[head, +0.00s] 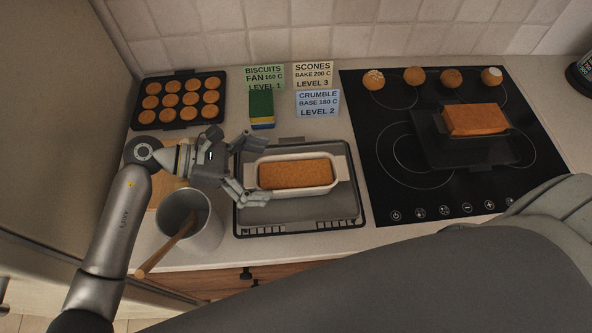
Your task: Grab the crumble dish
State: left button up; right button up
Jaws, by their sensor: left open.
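The crumble dish (297,191) is a white oblong dish with a brown, crumbly filling (295,173). It sits on a dark grey baking tray (300,212) on the counter. My left gripper (256,171) is open at the dish's left end, one finger towards the back and one towards the front. The fingers are spread about as wide as that end; I cannot tell whether they touch it. My right gripper is not in view; a large grey part of my own body covers the lower right.
A grey pot (203,225) with a wooden spoon (165,250) stands in front of my left gripper. A biscuit tray (180,99), recipe cards (317,103) and a sponge (262,107) are behind. A black hob (395,205) with buns and a loaf (475,119) lies right.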

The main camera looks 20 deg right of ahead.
aim_at(298, 173)
pick_arm(q)
jog(key=p+x, duration=0.2)
jog(key=x, duration=0.1)
jog(key=p+x, duration=0.1)
jog(key=shift+d+r, duration=0.15)
jog(key=shift+d, duration=0.5)
jog(key=shift+w, duration=0.1)
jog(key=c, duration=0.4)
jog(key=shift+f, duration=0.25)
jog(key=c, duration=1)
jog(key=shift+c, duration=0.2)
